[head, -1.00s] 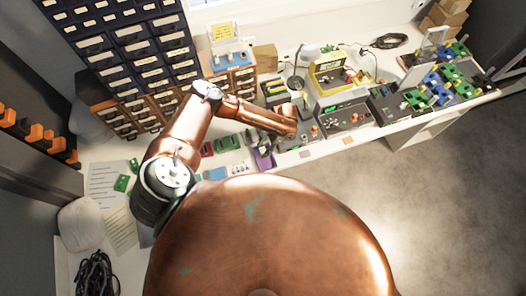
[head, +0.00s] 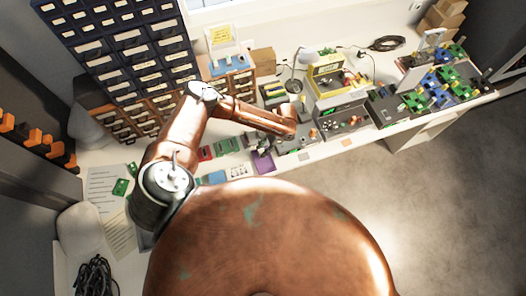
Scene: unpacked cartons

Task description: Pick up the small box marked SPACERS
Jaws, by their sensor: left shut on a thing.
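My left arm reaches in over the white bench. My left gripper (head: 285,135), at its end, is small, dark and seen from above, beside the grey trays. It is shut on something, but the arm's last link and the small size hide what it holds. I cannot read the word SPACERS anywhere, so I cannot tell which thing is the small box. My right gripper is not in view.
Dark drawer cabinets (head: 135,50) stand at the back left. A brown carton (head: 262,61) stands behind the arm, near a lamp (head: 306,58). A yellow unit (head: 326,76) and green boards (head: 413,101) crowd the right. A purple piece (head: 263,162) lies near the front edge.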

